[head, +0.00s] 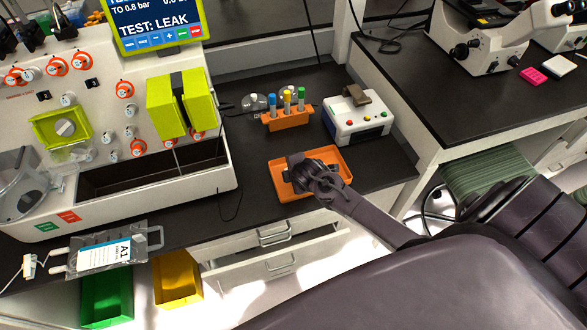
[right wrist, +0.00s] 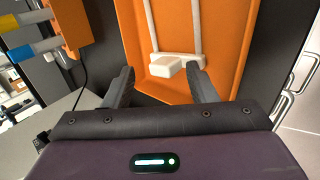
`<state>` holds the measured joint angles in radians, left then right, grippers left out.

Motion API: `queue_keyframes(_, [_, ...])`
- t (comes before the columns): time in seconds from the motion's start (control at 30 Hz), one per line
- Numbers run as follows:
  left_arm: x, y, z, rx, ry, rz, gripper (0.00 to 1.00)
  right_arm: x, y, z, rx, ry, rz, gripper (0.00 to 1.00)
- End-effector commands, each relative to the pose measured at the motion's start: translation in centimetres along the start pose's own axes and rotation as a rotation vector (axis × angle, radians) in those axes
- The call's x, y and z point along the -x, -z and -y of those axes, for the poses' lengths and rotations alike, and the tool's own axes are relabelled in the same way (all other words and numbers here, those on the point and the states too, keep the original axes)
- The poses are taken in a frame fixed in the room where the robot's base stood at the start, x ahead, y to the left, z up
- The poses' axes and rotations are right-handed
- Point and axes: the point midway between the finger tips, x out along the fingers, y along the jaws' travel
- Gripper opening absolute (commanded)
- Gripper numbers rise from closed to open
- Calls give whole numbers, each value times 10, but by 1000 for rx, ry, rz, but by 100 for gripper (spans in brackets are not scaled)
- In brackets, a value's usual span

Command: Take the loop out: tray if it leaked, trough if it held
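The machine's screen (head: 160,22) reads "TEST: LEAK". The orange tray (head: 340,155) lies on the black bench and fills the middle of the right wrist view (right wrist: 235,20). White tubing with a white block (right wrist: 180,66), seemingly the loop, lies in the tray. My right gripper (head: 298,172) is over the tray. Its fingers (right wrist: 162,85) are apart, with the block just beyond the tips, partly covered by the right-hand finger; I cannot tell if they touch. A dark open trough (head: 150,175) runs along the machine's front. My left gripper is not in view.
An orange rack (head: 287,120) with coloured tubes and a white device (head: 357,117) stand behind the tray. A bag marked A1 (head: 103,253) lies at the bench's front edge. Green (head: 108,295) and yellow (head: 177,279) bins are below. Microscopes stand on the right bench.

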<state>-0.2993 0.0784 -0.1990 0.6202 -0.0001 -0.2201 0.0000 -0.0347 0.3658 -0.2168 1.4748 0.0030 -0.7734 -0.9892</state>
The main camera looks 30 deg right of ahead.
Motion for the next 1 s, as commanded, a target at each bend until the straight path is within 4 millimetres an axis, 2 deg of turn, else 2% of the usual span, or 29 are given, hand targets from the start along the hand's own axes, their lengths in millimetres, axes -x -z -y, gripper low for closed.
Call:
queue_keyframes(0.27, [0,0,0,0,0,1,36,4,0,0,1,0,0,52])
queue_keyframes(0.7, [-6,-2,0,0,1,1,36,64,-1,1,2,0,0,52])
queue_keyframes(0.83, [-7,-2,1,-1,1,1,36,74,0,1,1,1,0,52])
queue_keyframes(1.0, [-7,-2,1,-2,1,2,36,78,0,0,0,0,0,52])
